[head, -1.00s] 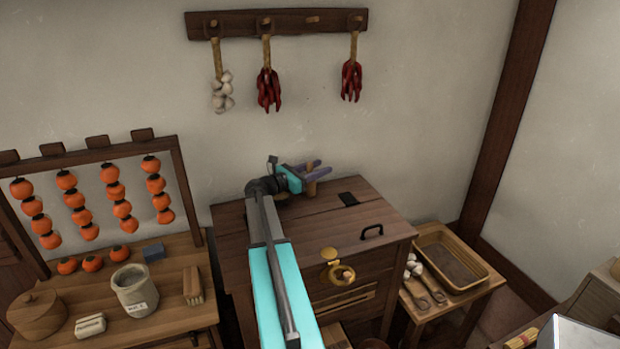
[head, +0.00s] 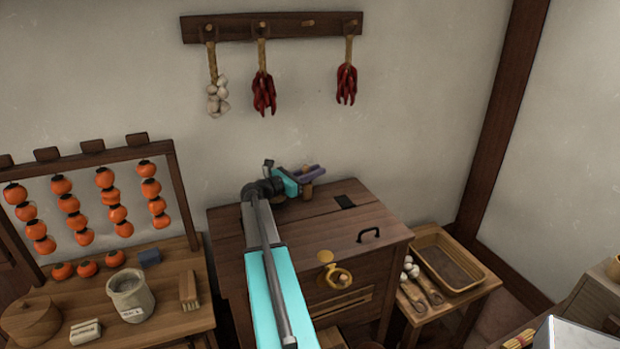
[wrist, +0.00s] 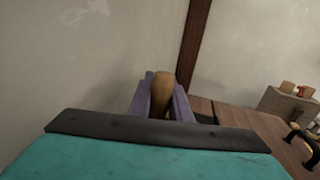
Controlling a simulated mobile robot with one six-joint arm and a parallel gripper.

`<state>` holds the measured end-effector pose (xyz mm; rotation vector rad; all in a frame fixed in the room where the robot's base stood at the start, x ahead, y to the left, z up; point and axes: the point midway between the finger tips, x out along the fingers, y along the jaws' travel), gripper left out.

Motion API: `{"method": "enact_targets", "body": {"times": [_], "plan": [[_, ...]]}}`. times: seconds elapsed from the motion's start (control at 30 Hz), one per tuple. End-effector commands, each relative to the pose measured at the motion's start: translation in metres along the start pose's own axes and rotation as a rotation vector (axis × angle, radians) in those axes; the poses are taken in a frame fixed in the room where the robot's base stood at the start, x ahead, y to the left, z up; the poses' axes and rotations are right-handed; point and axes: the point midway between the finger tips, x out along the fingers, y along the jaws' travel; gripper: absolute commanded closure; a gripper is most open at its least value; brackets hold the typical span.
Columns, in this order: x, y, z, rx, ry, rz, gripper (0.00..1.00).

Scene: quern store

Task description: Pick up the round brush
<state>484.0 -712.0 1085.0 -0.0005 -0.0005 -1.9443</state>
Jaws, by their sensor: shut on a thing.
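The round brush (head: 307,191) shows as a small upright tan wooden piece at the back of the wooden chest's top. In the wrist view its rounded wooden top (wrist: 161,92) stands between my two purple fingers. Its lower part is hidden there, and no bristles can be made out. My gripper (head: 311,172) is shut on it from the left, with one finger on each side. In the head view the brush's foot looks at or very close to the chest top; I cannot tell whether it touches.
The chest (head: 290,235) has a black handle (head: 369,233) and a dark patch on top. The wall is close behind. A peg rail (head: 270,26) with garlic and chillies hangs above. A left table holds a jar (head: 130,295) and persimmons; a right stand holds a tray (head: 450,260).

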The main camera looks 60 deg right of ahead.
Motion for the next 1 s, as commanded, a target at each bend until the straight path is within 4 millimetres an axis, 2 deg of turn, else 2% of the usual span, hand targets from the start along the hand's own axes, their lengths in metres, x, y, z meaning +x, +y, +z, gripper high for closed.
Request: {"method": "enact_targets", "body": {"times": [0.37,0.8,1.0], "plan": [[0.000,0.000,0.018,0.002,0.000,-0.001,1.00],[0.001,0.000,0.073,0.003,0.000,-0.001,1.00],[0.001,0.000,0.092,0.002,0.000,-0.001,1.00]]}}
